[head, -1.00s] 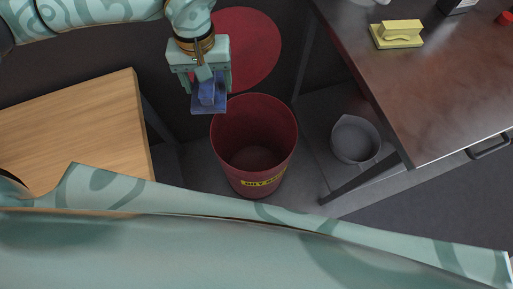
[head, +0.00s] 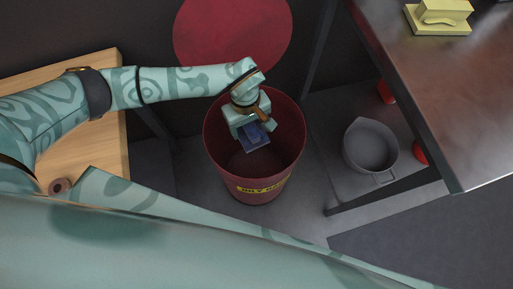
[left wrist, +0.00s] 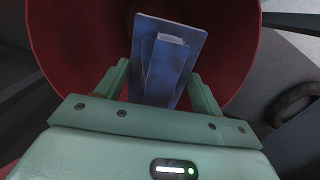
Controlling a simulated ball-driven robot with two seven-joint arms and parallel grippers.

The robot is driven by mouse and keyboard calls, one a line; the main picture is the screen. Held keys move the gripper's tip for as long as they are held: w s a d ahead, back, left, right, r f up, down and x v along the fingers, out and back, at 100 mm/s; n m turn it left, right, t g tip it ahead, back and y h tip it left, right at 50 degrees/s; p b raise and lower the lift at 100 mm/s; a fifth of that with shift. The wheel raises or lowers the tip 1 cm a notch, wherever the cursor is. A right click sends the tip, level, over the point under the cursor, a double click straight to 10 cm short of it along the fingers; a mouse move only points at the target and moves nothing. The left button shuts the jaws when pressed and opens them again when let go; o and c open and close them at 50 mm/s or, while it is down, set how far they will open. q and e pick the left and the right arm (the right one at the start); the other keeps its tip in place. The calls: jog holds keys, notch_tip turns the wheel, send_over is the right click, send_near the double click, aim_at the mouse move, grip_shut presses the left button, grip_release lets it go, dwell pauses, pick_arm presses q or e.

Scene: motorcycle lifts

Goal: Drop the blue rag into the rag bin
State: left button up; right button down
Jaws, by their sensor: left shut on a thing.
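The blue rag (head: 256,137) is a flat blue piece with a raised ridge. My left gripper (head: 251,128) is shut on it by the ridge. The gripper and rag are over the mouth of the red rag bin (head: 255,190), which has a yellow label on its front. In the left wrist view the blue rag (left wrist: 168,62) sits between the fingers of my left gripper (left wrist: 162,85), with the red inner wall of the bin (left wrist: 85,45) around and behind it. My right gripper is not in view.
A wooden table (head: 110,135) stands at left under my left arm. A dark-topped workbench (head: 430,95) is at right, with a yellow block (head: 439,17) on it. A grey bucket (head: 370,148) stands below the bench. A red disc (head: 232,40) is behind the bin.

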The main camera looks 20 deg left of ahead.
pick_arm(q)
jog(key=shift+f, duration=0.5)
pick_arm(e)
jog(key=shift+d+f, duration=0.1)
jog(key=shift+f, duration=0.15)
pick_arm(q)
jog(key=shift+r, duration=0.1)
jog(key=o, duration=1)
jog(key=shift+o, duration=0.2)
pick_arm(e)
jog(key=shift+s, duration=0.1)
pick_arm(q)
jog(key=r+p, duration=0.1)
jog(key=r, duration=0.1)
jog(key=r+p, duration=0.1)
jog(key=r, duration=0.2)
jog(key=shift+w+a+r, duration=0.15)
jog(key=shift+w+r, duration=0.05)
notch_tip(320, 180, up, 11)
jog(key=p, duration=0.4)
jog(key=shift+w+a+p, duration=0.25)
jog(key=shift+a+p, duration=0.05)
jog(key=shift+p, duration=0.05)
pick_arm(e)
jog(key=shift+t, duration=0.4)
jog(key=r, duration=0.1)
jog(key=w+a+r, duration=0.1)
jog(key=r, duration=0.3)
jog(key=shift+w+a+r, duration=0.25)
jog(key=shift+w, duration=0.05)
